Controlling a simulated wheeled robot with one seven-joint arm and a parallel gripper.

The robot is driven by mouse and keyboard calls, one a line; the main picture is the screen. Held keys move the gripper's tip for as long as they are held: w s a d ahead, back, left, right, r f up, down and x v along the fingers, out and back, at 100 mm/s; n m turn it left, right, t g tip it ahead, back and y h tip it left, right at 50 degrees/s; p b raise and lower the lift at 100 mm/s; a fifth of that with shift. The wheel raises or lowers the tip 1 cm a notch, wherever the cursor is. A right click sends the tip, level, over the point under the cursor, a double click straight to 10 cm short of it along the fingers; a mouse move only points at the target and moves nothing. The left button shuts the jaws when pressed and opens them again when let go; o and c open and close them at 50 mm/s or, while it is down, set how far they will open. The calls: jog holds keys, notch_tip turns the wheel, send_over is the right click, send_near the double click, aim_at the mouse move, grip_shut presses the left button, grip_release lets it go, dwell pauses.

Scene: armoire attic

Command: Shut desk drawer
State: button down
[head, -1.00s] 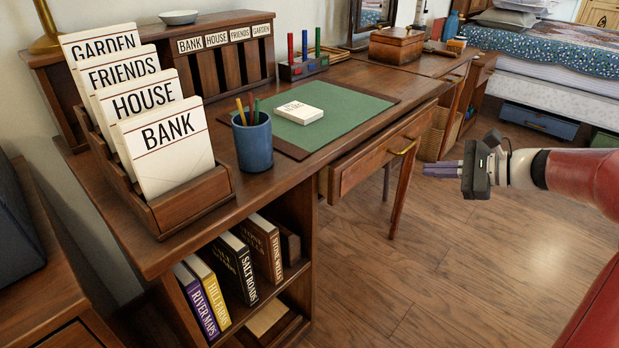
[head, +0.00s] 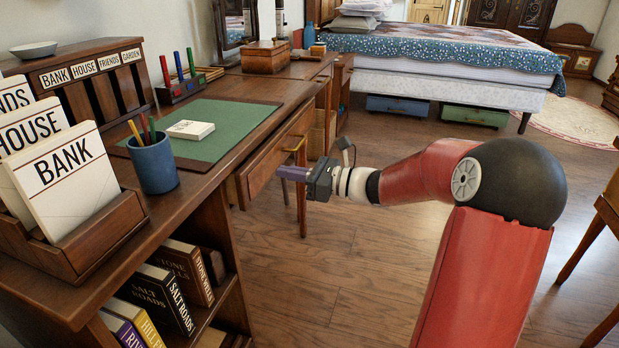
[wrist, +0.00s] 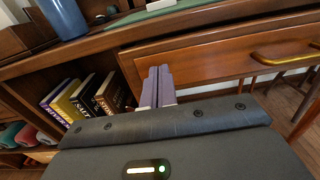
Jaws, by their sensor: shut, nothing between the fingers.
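The desk drawer (head: 262,170) is wooden with a brass handle (head: 296,144) and sticks out a little from under the desk (head: 217,118). In the wrist view the drawer front (wrist: 215,58) fills the upper right, with its brass handle (wrist: 285,52) at the right. My gripper (head: 282,173) is at the drawer front, below the handle in the head view. In the wrist view its two purple fingers (wrist: 158,72) are together and empty, pointing at the left part of the drawer front. Whether the fingertips touch the wood I cannot tell.
A blue pencil cup (head: 153,164), a green desk mat (head: 235,125) and a card sorter (head: 95,235) are on the desk. Books (head: 160,297) stand in the shelf below. A bed (head: 450,82) is at the back. The wooden floor (head: 310,275) is clear beside the desk.

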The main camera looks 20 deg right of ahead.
aim_at(256, 167)
jog(key=shift+x, duration=2.55)
jog(key=x, duration=0.4)
jog(key=shift+w+a, duration=0.15)
jog(key=shift+a, duration=0.1)
jog(key=shift+r, duration=0.15)
jog(key=shift+d, duration=0.1)
